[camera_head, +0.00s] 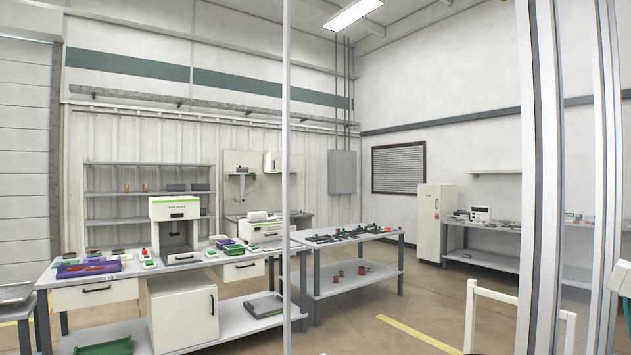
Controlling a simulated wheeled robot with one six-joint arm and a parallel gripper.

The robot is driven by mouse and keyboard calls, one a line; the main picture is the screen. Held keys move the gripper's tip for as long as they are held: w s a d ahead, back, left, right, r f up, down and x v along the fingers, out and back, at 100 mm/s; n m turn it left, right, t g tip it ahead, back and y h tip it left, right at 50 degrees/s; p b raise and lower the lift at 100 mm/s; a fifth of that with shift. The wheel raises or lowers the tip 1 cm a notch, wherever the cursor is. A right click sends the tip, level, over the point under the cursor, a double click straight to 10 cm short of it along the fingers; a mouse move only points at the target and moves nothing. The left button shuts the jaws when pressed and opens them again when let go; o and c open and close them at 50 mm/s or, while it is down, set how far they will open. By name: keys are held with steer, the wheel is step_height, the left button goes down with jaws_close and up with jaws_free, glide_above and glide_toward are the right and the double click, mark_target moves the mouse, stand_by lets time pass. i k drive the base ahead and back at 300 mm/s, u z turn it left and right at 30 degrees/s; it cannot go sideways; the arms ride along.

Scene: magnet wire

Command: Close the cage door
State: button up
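Tall upright metal posts of what looks like the cage stand close in front of me. A thin pale post (286,180) runs from top to bottom left of the middle. A thick aluminium post (540,180) and another aluminium post (607,180) stand at the right. I cannot tell which of them belong to the cage door or how far it is open. No handle or latch shows. My gripper is not in view.
Beyond the posts, a workbench (90,284) carries a white machine (176,228) and coloured trays. A second table (345,250) stands right of it. A white tubular frame (470,318) is near at lower right. Brown floor (385,310) lies open between.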

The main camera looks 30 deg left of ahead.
mark_target(287, 3)
steer(key=z, duration=0.7)
steer(key=k, duration=1.3)
steer(key=u, duration=1.6)
steer(key=i, duration=0.5)
